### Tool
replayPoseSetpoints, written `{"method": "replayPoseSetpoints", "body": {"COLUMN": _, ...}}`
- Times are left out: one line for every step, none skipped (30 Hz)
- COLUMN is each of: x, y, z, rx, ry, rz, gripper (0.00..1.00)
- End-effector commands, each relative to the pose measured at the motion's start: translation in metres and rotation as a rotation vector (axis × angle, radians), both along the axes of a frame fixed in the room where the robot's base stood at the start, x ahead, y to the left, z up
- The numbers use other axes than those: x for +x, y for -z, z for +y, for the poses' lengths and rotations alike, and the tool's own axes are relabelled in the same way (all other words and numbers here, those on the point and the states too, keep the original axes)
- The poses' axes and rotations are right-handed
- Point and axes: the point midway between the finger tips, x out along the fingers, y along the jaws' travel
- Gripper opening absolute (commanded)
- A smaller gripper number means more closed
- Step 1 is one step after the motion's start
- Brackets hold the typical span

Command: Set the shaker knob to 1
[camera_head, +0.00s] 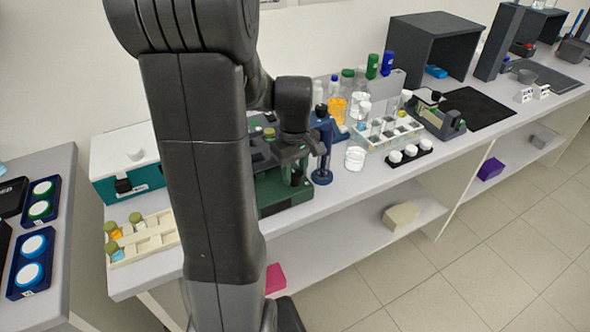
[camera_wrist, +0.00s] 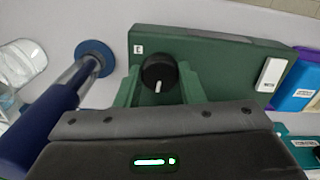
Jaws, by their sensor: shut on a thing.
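In the wrist view a dark green device (camera_wrist: 225,62) with an "E" label carries a round black knob (camera_wrist: 158,68). The knob's white pointer mark points toward the bottom of the picture. My gripper (camera_wrist: 160,88) has one finger on each side of the knob and is shut on it. No number scale is readable around the knob. In the head view the green device (camera_head: 283,196) stands on the bench, partly hidden behind my arm, and the knob cannot be made out.
A blue post stand (camera_head: 322,160) stands close right of the device; it also shows in the wrist view (camera_wrist: 48,122). A beaker (camera_head: 355,158) and a vial rack (camera_head: 392,135) stand farther right. A teal box (camera_head: 117,183) and a cream rack (camera_head: 140,240) are at left.

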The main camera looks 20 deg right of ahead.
Motion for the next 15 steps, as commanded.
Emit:
{"method": "replayPoseSetpoints", "body": {"x": 0.0009, "y": -0.001, "z": -0.0005, "rx": -0.001, "ry": -0.02, "rz": -0.003, "gripper": 0.12}}
{"method": "replayPoseSetpoints", "body": {"x": 0.0009, "y": -0.001, "z": -0.0005, "rx": -0.001, "ry": -0.03, "rz": -0.003, "gripper": 0.12}}
{"method": "replayPoseSetpoints", "body": {"x": 0.001, "y": -0.001, "z": -0.0005, "rx": -0.001, "ry": -0.044, "rz": -0.003, "gripper": 0.12}}
{"method": "replayPoseSetpoints", "body": {"x": 0.0009, "y": -0.001, "z": -0.0005, "rx": -0.001, "ry": -0.053, "rz": -0.003, "gripper": 0.12}}
{"method": "replayPoseSetpoints", "body": {"x": 0.001, "y": -0.001, "z": -0.0006, "rx": -0.001, "ry": -0.061, "rz": -0.003, "gripper": 0.12}}
{"method": "replayPoseSetpoints", "body": {"x": 0.001, "y": -0.001, "z": -0.0006, "rx": -0.002, "ry": -0.07, "rz": -0.004, "gripper": 0.12}}
{"method": "replayPoseSetpoints", "body": {"x": 0.001, "y": -0.001, "z": -0.0006, "rx": -0.002, "ry": -0.076, "rz": -0.004, "gripper": 0.12}}
{"method": "replayPoseSetpoints", "body": {"x": 0.001, "y": -0.001, "z": -0.0006, "rx": -0.002, "ry": -0.081, "rz": -0.004, "gripper": 0.12}}
{"method": "replayPoseSetpoints", "body": {"x": 0.001, "y": -0.001, "z": -0.0006, "rx": -0.002, "ry": -0.086, "rz": -0.004, "gripper": 0.12}}
{"method": "replayPoseSetpoints", "body": {"x": 0.001, "y": -0.001, "z": -0.0006, "rx": -0.002, "ry": -0.089, "rz": -0.004, "gripper": 0.12}}
{"method": "replayPoseSetpoints", "body": {"x": 0.001, "y": -0.0011, "z": -0.0006, "rx": -0.002, "ry": -0.091, "rz": -0.004, "gripper": 0.12}}
{"method": "replayPoseSetpoints", "body": {"x": 0.001, "y": -0.0011, "z": -0.0006, "rx": -0.002, "ry": -0.093, "rz": -0.004, "gripper": 0.12}}
{"method": "replayPoseSetpoints", "body": {"x": 0.001, "y": -0.0011, "z": -0.0006, "rx": -0.002, "ry": -0.095, "rz": -0.004, "gripper": 0.12}}
{"method": "replayPoseSetpoints", "body": {"x": 0.001, "y": -0.0011, "z": -0.0006, "rx": -0.002, "ry": -0.096, "rz": -0.004, "gripper": 0.12}}
{"method": "replayPoseSetpoints", "body": {"x": 0.001, "y": -0.0011, "z": -0.0006, "rx": -0.002, "ry": -0.096, "rz": -0.004, "gripper": 0.12}}
